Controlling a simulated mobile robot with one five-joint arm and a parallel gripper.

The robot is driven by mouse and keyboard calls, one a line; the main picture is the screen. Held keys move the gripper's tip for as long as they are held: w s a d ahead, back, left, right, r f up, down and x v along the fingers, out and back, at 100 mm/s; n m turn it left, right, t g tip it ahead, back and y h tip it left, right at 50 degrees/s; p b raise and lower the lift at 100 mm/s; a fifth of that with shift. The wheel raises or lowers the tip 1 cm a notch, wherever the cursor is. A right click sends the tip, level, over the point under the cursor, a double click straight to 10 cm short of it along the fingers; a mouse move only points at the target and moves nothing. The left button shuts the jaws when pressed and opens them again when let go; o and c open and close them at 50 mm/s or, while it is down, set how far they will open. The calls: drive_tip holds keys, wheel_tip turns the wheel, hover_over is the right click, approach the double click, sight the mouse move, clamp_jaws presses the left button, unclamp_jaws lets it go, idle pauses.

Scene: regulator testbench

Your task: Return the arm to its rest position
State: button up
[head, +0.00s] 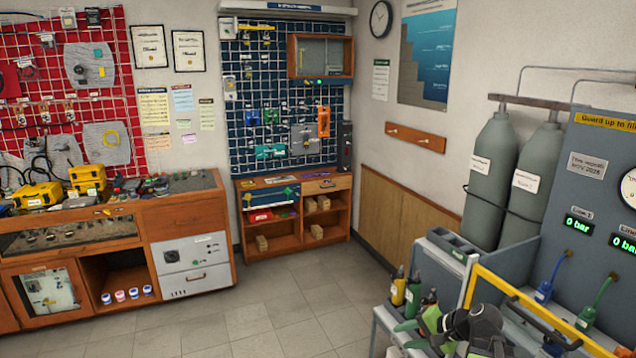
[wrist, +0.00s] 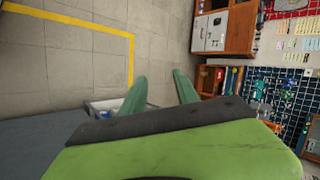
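My gripper (wrist: 160,92) shows in the wrist view as two green fingers standing apart, with only floor and a bit of furniture seen between them. It holds nothing.
A grey cart (head: 378,318) with bottles and a yellow rail (head: 540,322) stand close to my arm. Gas cylinders (head: 490,180) and a gauge panel (head: 590,190) are at right. Wooden benches (head: 185,215) line the left and back. The tiled floor (head: 250,320) between is clear.

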drive_tip(key=s+a+f+n+g+h, duration=0.2)
drive_tip(key=a+f+n+g+h, duration=0.15)
drive_tip(key=a, duration=0.35)
drive_tip(key=s+a+f+n+g+h, duration=0.2)
drive_tip(key=s+a+f+n, duration=0.15)
drive_tip(key=a+n, duration=0.2)
wheel_tip(320, 180, down, 23)
drive_tip(key=s+a+g+b, duration=0.1)
drive_tip(key=s+b, duration=0.1)
drive_tip(key=b, duration=2.1)
wheel_tip(320, 180, up, 17)
drive_tip(key=p, duration=1.7)
drive_tip(key=shift+f+h, duration=0.15)
drive_tip(key=shift+h, duration=0.3)
